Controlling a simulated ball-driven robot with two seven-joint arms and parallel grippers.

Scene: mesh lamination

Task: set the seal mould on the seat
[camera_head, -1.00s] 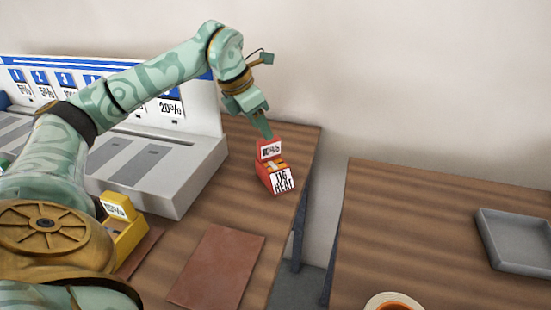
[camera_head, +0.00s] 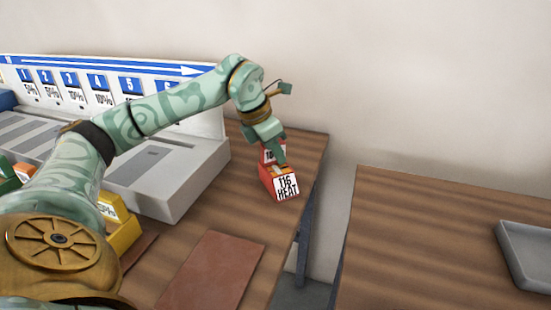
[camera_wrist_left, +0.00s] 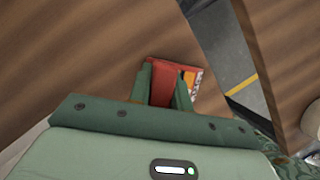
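A red block (camera_head: 279,185) with a "116 HEAT" label on its front and an upright labelled plate at its back sits on the wooden table near its right edge. I cannot tell by name whether it is the seal mould. My left gripper (camera_head: 277,156) is at the upright plate and partly hides its label. In the left wrist view, the two fingers (camera_wrist_left: 163,85) stand apart with the red block (camera_wrist_left: 167,72) between them; contact is not clear. No seat is clearly identifiable. My right gripper is not in view.
A grey slotted fixture (camera_head: 187,185) with a numbered back panel stands at the left. A yellow block (camera_head: 122,233) is partly hidden by my arm. A brown mat (camera_head: 212,272) lies in front. A gap separates the right table (camera_head: 420,240), which holds a grey tray (camera_head: 528,262).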

